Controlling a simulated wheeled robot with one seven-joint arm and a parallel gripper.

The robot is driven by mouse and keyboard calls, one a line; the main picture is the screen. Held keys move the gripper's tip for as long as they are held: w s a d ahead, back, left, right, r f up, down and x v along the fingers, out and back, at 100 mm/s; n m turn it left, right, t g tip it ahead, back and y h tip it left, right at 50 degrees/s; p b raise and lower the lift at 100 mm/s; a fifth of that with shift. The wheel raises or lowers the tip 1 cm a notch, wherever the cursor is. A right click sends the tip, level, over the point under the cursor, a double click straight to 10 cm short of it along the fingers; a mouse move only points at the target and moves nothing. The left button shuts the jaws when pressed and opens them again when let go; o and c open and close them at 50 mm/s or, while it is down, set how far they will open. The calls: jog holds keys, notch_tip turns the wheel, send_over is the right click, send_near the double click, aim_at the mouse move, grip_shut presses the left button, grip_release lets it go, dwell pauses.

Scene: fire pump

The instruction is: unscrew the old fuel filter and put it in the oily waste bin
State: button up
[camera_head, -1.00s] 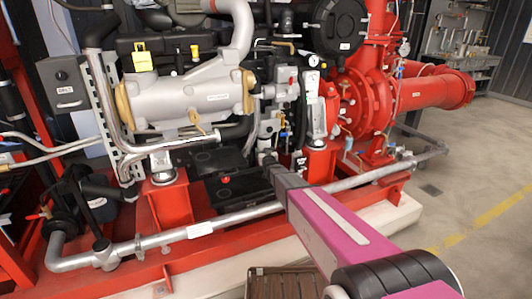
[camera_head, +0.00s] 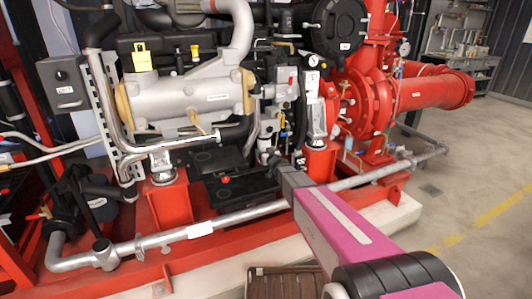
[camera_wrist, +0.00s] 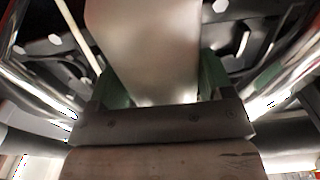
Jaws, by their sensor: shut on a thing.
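In the wrist view, a pale, smooth, broad body, seemingly the old fuel filter (camera_wrist: 145,45), fills the space between the green fingers of my gripper (camera_wrist: 160,82). The gripper is shut on it. Its far end runs out of the picture, so I cannot tell whether it is still joined to its mount. In the head view my gripper (camera_head: 267,156) is small and dark, at the engine's lower right side among fittings. I cannot make out a bin marked for oily waste.
A silver upright cylinder (camera_head: 316,118) and a red pump (camera_head: 365,100) stand right of the gripper. A brown ribbed case (camera_head: 283,284) lies at the bottom edge. Floor at right is clear.

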jog(key=shift+n+g+y, duration=0.3)
jog(key=shift+n+y, duration=0.1)
jog(key=shift+y, duration=0.2)
jog(key=shift+f, duration=0.2)
jog(key=shift+f, duration=1.3)
jog(key=shift+d, duration=0.1)
jog(key=a+v, duration=0.1)
jog(key=v, duration=1.1)
jog(key=shift+s, duration=0.2)
dwell(0.3)
